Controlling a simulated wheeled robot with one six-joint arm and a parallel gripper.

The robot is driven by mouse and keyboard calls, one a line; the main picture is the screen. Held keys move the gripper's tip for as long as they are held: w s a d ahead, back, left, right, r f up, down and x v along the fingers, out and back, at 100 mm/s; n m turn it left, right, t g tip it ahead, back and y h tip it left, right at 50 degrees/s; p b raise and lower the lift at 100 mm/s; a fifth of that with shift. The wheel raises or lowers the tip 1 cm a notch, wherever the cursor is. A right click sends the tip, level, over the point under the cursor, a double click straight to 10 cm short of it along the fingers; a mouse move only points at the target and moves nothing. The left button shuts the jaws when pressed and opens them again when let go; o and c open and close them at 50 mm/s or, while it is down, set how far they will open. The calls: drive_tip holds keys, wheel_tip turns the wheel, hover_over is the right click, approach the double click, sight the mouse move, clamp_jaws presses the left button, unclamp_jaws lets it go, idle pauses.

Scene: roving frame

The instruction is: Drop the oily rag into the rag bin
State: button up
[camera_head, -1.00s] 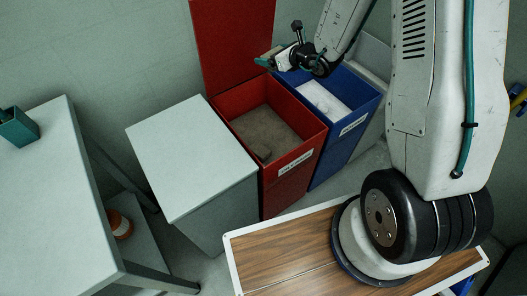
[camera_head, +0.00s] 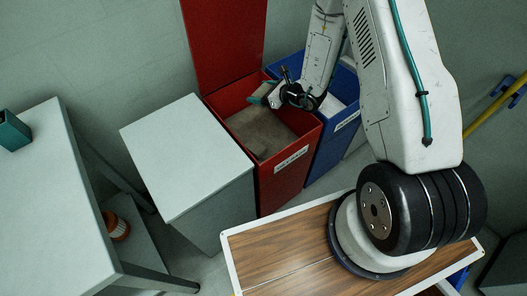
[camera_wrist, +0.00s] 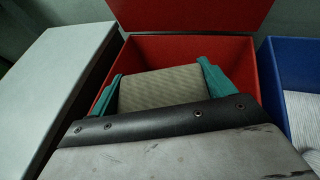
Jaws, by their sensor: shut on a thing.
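The rag bin is the red bin (camera_head: 288,176) with its lid (camera_head: 226,45) standing open, in the middle of the head view. Brown-grey cloth (camera_head: 250,130) covers its inside. My gripper (camera_head: 262,95) is over the bin's opening near its back right side. In the wrist view my teal fingers (camera_wrist: 161,84) are shut on a beige woven piece, the oily rag (camera_wrist: 160,90), with red bin walls (camera_wrist: 185,50) around and beyond it. The rag is hard to make out in the head view.
A blue bin (camera_head: 325,155) with white contents stands against the red bin's right side. A pale cabinet (camera_head: 185,150) stands on its left. A table (camera_head: 55,200) is at the far left, with an orange-and-white roll (camera_head: 117,226) on its lower shelf.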

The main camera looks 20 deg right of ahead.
drive_tip(key=shift+f, duration=0.25)
drive_tip(key=o, duration=0.9)
drive_tip(key=v, duration=0.8)
